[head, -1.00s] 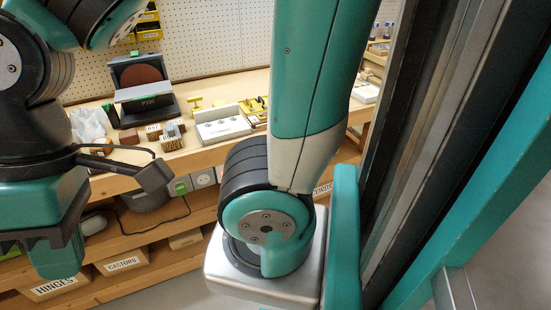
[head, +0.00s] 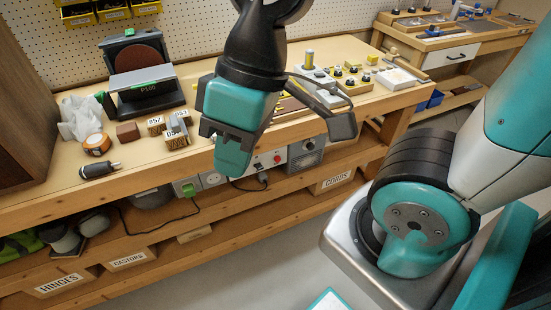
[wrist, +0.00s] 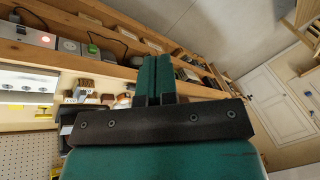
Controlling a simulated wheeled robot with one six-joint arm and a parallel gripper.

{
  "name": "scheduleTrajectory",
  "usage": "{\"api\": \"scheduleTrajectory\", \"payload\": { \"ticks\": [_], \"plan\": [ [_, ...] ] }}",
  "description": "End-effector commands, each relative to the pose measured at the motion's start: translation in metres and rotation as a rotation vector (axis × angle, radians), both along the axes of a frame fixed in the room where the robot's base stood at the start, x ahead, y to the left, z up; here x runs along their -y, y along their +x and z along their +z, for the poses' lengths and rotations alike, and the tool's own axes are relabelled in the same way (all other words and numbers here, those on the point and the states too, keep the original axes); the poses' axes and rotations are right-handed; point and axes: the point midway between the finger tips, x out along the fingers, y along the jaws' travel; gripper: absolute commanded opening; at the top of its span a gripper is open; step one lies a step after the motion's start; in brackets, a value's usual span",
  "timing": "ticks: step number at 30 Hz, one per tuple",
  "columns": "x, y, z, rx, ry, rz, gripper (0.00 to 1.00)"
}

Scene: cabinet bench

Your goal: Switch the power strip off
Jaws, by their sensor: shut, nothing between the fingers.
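The power strip (head: 212,180) appears to be the pale unit with round sockets along the bench's front face, below the top. A green plug (head: 187,187) sits at its left end. A small red part (head: 277,158) shows farther right on a pale panel. My gripper (head: 232,160) is shut and empty, in front of the bench, hiding part of this row in the head view. In the wrist view, my teal fingers (wrist: 155,75) are together, with the socket (wrist: 69,46) and a lit red part (wrist: 36,39) to their left. The switch position is unclear.
A grey box with a round knob (head: 305,150) is right of the red part. A dark cord hangs below the green plug. The bench top (head: 215,155) holds blocks, a sander (head: 143,90) and small fixtures.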

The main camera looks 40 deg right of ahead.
Motion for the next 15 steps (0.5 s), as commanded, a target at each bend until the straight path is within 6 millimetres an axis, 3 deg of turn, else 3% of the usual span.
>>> {"api": "scheduleTrajectory", "payload": {
  "ticks": [8,11,15],
  "plan": [
    [0.001,0.008,-0.007,0.002,0.0,-0.025,0.0],
    [0.009,0.039,-0.035,0.008,-0.005,-0.127,0.0],
    [0.047,0.118,-0.109,0.048,-0.038,-0.392,0.0]
  ]
}}
